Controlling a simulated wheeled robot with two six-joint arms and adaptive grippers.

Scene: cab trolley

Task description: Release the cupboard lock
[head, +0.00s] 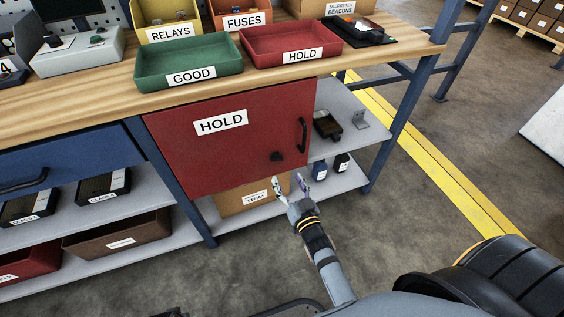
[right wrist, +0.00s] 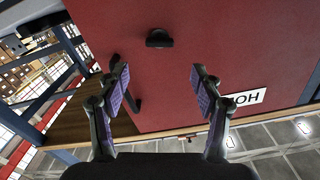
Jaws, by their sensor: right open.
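The red cupboard door (head: 235,150) with a HOLD label is shut under the workbench; it fills much of the right wrist view (right wrist: 230,45). A small dark lock knob (head: 277,156) sits near its lower right, and shows in the right wrist view (right wrist: 159,38) ahead of the fingers. A black bar handle (head: 302,135) is on the door's right edge. My right gripper (head: 292,186) is open and empty, just below and in front of the knob, apart from it. In the right wrist view its fingers (right wrist: 158,85) are spread wide. My left gripper is not in view.
A blue drawer (head: 65,160) with a dark handle is left of the door. Open shelves (head: 345,110) lie to the right, with small items. A cardboard box (head: 240,203) stands under the door. Green (head: 190,65) and red (head: 290,45) trays stand on the bench top. The floor in front is clear.

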